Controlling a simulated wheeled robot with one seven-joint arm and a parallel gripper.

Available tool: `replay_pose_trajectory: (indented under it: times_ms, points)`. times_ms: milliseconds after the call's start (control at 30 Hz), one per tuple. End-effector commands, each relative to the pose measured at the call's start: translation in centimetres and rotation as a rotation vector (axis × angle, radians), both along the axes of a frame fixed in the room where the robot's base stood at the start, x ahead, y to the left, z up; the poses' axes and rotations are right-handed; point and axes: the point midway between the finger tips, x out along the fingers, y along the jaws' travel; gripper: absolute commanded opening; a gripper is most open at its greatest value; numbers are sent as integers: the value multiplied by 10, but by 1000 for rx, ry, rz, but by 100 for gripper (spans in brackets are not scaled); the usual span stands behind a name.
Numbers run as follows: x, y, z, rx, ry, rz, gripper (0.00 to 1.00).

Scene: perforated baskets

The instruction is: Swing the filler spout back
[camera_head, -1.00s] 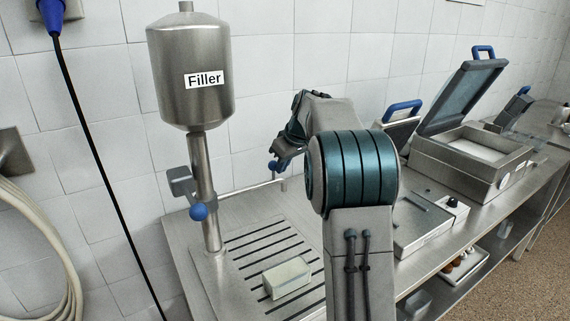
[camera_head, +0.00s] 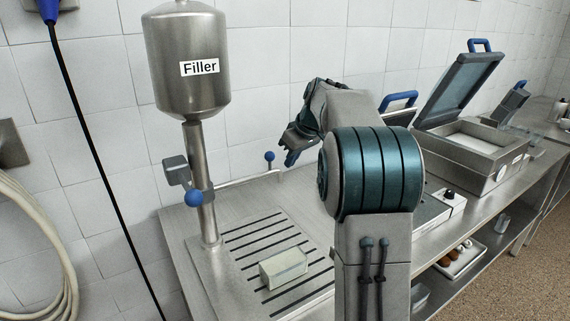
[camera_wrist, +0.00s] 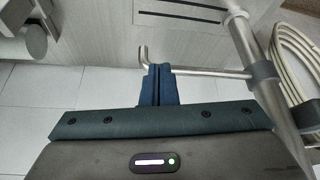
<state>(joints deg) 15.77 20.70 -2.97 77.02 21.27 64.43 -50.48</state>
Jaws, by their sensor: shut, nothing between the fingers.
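The filler (camera_head: 187,75) is a steel tank on a post at the left of the head view. Its thin spout tube (camera_head: 243,181) runs right from the post, along the back of the bench, with a blue knob (camera_head: 269,157) standing near its outer end. The spout (camera_wrist: 205,72) also shows in the wrist view, running from the post to a bent tip behind my fingers. My gripper (camera_head: 289,160) is shut and empty, just right of the knob and apart from it in the head view. In the wrist view, my closed blue fingers (camera_wrist: 157,85) overlap the tube; contact is unclear.
A pale block (camera_head: 284,268) lies on the slotted drip grate (camera_head: 240,247), clear of the spout. A second blue knob (camera_head: 193,199) sits on the post clamp. A steel machine with an open lid (camera_head: 460,88) stands at the right.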

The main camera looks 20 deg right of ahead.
Motion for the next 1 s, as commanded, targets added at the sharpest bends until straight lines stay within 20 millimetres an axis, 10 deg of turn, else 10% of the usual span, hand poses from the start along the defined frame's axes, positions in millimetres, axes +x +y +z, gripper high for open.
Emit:
replay_pose_trajectory:
  times_ms: [400, 1000]
  points:
    - [-32, -18, 71, -1, -1, -6, 0]
    - [-35, -16, 76, -1, 3, -2, 0]
